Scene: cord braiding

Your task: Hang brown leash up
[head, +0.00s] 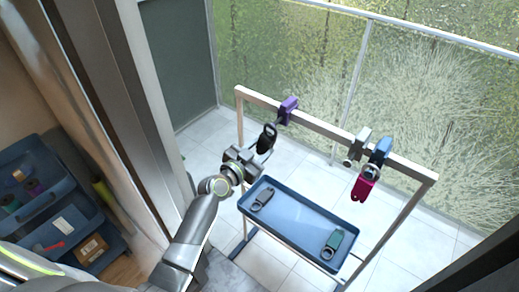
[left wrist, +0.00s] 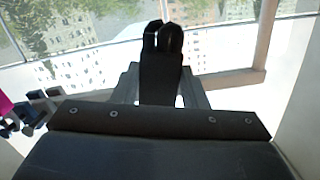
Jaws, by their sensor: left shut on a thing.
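My left gripper (head: 257,154) is shut on a dark leash (head: 267,137), nearly black, and holds it upright beside the rack, below and left of the purple hook (head: 288,110). In the left wrist view the leash (left wrist: 160,70) stands between the fingers, with a black looped end at its top. I cannot make out a brown colour on it. The rack's crossbar (head: 325,128) also bears a grey-white hook (head: 358,146) and a blue hook (head: 381,150). A magenta leash (head: 364,187) hangs at the blue hook. My right gripper is out of view.
A blue tray (head: 295,217) under the crossbar holds a grey item (head: 262,199) and a dark green item (head: 333,243). A glass railing (head: 348,80) runs behind the rack. Blue bins (head: 50,215) stand at the left, past a door frame.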

